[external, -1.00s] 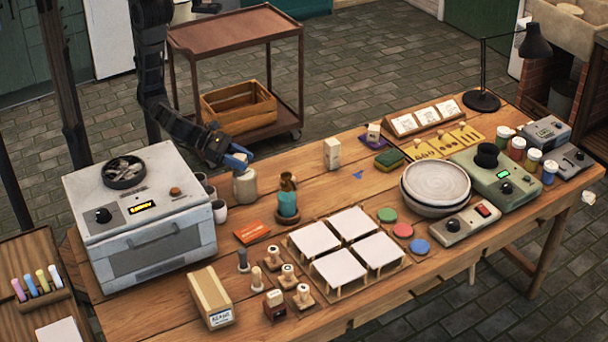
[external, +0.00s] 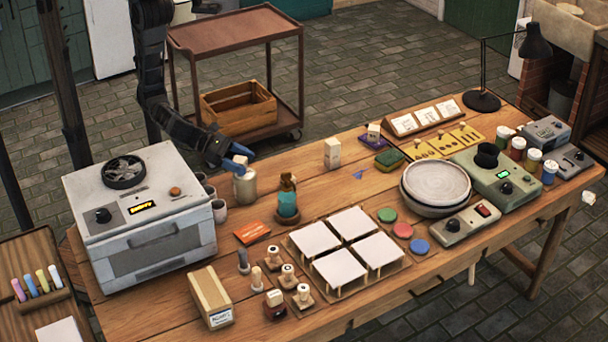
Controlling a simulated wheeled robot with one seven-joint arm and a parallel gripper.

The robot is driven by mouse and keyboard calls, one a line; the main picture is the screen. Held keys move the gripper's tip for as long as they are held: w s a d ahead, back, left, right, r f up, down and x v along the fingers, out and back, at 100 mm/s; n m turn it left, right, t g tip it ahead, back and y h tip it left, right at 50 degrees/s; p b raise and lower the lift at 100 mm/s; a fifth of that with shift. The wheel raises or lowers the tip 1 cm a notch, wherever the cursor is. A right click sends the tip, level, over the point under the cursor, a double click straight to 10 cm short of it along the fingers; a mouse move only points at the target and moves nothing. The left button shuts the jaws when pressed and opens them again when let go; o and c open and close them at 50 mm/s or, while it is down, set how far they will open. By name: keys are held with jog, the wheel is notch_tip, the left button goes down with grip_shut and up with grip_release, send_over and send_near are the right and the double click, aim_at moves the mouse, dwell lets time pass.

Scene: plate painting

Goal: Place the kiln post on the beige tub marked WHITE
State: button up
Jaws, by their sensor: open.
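My gripper (external: 240,158), with blue fingertips, is open above a pale beige jar-like tub (external: 245,188) beside the white kiln-like box. The fingertips overlap the tub's top in the picture; I cannot tell whether they touch it. No WHITE marking is readable on this tub.
The white kiln-like box (external: 140,215) fills the table's left end. A teal bottle (external: 287,198) stands right of the tub. White tiles (external: 345,250), small stamps (external: 288,275) and a cardboard box (external: 210,297) occupy the front. A stacked pair of plates (external: 436,187) stands to the right.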

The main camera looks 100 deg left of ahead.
jog(key=v, duration=1.2)
jog(key=s+a+f+n+g+h, duration=0.1)
jog(key=s+a+f+n, duration=0.2)
jog(key=n, duration=0.4)
jog(key=s+a+f+n+g+h, duration=0.1)
jog(key=a+f+n, duration=0.1)
jog(key=a+n, duration=0.3)
jog(key=s+a+r+n+t+y, duration=0.1)
jog(key=s+a+r+n, duration=0.2)
jog(key=n, duration=0.9)
jog(key=s+a+r+n+t+y, duration=0.1)
jog(key=s+a+r+n, duration=0.3)
jog(key=n, duration=0.8)
jog(key=shift+a+r+t, duration=0.15)
jog(key=shift+a+t, duration=0.45)
jog(key=shift+a, duration=0.35)
jog(key=shift+w, duration=0.1)
